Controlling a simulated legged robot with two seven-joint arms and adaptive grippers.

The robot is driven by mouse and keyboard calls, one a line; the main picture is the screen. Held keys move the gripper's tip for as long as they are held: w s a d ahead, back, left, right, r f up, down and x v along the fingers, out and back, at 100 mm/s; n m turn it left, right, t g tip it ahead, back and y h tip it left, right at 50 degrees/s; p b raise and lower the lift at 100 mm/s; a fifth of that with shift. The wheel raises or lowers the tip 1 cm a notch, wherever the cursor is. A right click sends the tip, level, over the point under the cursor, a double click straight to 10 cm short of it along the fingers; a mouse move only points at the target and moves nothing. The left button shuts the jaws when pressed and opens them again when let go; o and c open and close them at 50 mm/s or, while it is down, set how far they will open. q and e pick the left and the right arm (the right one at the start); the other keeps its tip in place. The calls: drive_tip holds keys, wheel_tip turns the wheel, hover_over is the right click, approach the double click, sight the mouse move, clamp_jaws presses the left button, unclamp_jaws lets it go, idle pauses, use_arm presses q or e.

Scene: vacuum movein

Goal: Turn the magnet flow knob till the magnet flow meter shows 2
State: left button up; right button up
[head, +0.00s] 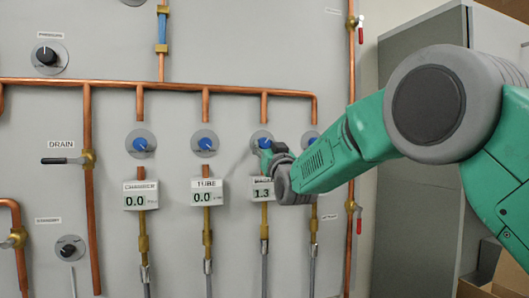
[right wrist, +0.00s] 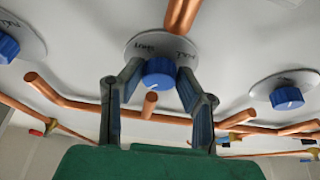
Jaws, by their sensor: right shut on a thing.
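The magnet flow knob is a blue knob (head: 262,142) on a round grey plate, third in a row on the grey panel. Below it, the magnet flow meter (head: 263,191) reads 1.3; its label is partly covered by my arm. My right gripper (head: 268,155) reaches in from the right and is shut on this knob. In the right wrist view, the two fingers of the right gripper (right wrist: 160,76) sit on either side of the blue knob (right wrist: 160,73), whose pointer mark is hard to make out. My left gripper is out of view.
The chamber knob (head: 140,144) and tube knob (head: 205,143) stand to the left, over meters (head: 140,201) and (head: 207,198) reading 0.0. Copper pipes (head: 180,86) cross the panel.

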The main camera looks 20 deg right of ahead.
drive_tip(key=n+y+b, duration=0.1)
drive_tip(key=n+y, duration=0.1)
drive_tip(key=n, duration=0.2)
drive_tip(key=shift+f, duration=0.15)
drive_tip(key=n+g+y, duration=0.1)
drive_tip(key=n+y, duration=0.1)
drive_tip(key=n, duration=0.2)
drive_tip(key=shift+d+b, duration=0.15)
drive_tip(key=shift+b, duration=0.15)
drive_tip(key=n+y, duration=0.1)
drive_tip(key=n, duration=0.1)
drive_tip(key=n+g, duration=0.1)
drive_tip(key=n, duration=0.1)
drive_tip(key=shift+r+n+y, duration=0.2)
drive_tip(key=shift+n+y, duration=0.1)
drive_tip(key=shift+y, duration=0.1)
drive_tip(key=n+g+y+p, duration=0.1)
drive_tip(key=n, duration=0.2)
drive_tip(key=shift+d+n+g, duration=0.1)
drive_tip(key=shift+n+g, duration=0.2)
drive_tip(key=shift+n, duration=0.3)
drive_tip(key=shift+f+p, duration=0.15)
drive_tip(key=shift+p, duration=0.15)
drive_tip(key=o, duration=1.1)
